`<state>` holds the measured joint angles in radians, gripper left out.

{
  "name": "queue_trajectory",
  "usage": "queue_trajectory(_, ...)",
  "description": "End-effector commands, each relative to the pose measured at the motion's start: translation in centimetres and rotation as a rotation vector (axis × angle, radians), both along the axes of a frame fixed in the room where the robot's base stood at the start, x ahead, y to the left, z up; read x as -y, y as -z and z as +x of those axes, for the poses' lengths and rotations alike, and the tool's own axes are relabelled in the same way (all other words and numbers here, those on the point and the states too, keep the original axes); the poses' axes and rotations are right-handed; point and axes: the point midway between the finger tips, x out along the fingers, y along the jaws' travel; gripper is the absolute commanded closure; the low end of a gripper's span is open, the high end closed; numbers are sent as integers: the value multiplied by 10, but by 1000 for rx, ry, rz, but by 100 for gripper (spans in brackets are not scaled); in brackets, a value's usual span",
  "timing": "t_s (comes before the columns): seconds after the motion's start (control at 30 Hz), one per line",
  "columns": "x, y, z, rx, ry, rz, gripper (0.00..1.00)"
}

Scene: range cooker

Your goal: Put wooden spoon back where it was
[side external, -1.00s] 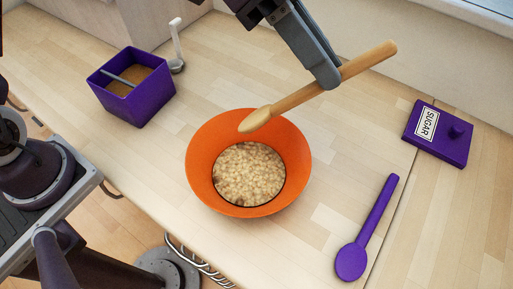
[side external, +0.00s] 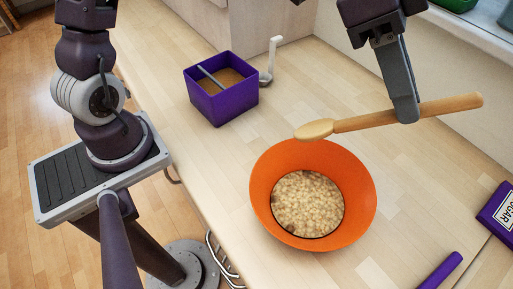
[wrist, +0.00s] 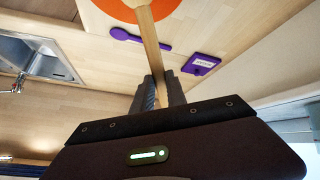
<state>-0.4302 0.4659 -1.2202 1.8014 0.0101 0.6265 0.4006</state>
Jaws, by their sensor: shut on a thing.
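The wooden spoon (side external: 446,108) is held nearly level in my gripper (side external: 406,118), which is shut on its handle. Its head (side external: 314,130) points left and hangs above the back rim of the orange bowl (side external: 262,190). In the wrist view the spoon handle (wrist: 150,40) runs up from between the fingers (wrist: 160,90) towards the bowl (wrist: 122,8). The bowl stands on the wooden counter and holds pale lumpy food (side external: 308,205).
A purple box (side external: 225,105) with brown contents and a grey utensil stands behind the bowl, beside a white upright holder (side external: 274,55). A purple spoon (side external: 440,270) and purple sugar lid (side external: 497,212) lie at right. Bare counter surrounds the bowl.

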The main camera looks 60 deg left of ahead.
Motion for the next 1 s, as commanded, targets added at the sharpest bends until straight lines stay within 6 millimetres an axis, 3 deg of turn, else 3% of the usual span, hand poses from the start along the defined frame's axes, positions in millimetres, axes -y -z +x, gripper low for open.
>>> queue_trajectory(0.17, -44, 19, 6, -29, -200, 121, 100)
queue_trajectory(0.37, -89, 15, 6, -94, -419, 225, 100)
queue_trajectory(0.7, -161, -18, -9, -255, -795, 363, 100)
queue_trajectory(1.0, -202, -44, -29, -381, -1020, 423, 100)
